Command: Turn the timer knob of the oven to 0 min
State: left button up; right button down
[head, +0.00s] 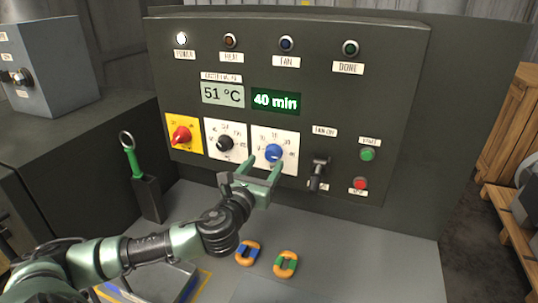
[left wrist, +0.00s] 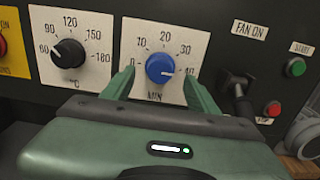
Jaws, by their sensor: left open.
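The timer knob (head: 273,152) is a blue dial on a white plate in the oven's dark panel (head: 395,70). In the left wrist view the timer knob (left wrist: 160,68) sits in a scale from 0 to 40 MIN, its pale mark pointing lower right, toward 40. The green timer display (head: 275,101) reads 40 min. My left gripper (head: 260,169) is open in front of the panel. In the left wrist view its fingers (left wrist: 158,77) stand on either side of the knob, apart from it. My right gripper is not in view.
A black temperature knob (head: 225,143) and a red knob (head: 181,135) are left of the timer. A fan lever (head: 318,173), a green button (head: 367,154) and a red button (head: 360,183) are to its right. Two orange-rimmed rings (head: 248,253) (head: 285,264) lie on the bench below.

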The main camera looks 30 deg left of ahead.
aim_at(271, 156)
pick_arm(q)
jog(key=x, duration=0.2)
jog(key=shift+w+p, duration=0.3)
jog(key=shift+w, duration=0.1)
jog(key=shift+w+a+f, duration=0.15)
jog(key=shift+w+a, duration=0.05)
jog(key=shift+w, duration=0.35)
jog(key=shift+s, duration=0.1)
jog(key=c, duration=1.2)
grip_shut()
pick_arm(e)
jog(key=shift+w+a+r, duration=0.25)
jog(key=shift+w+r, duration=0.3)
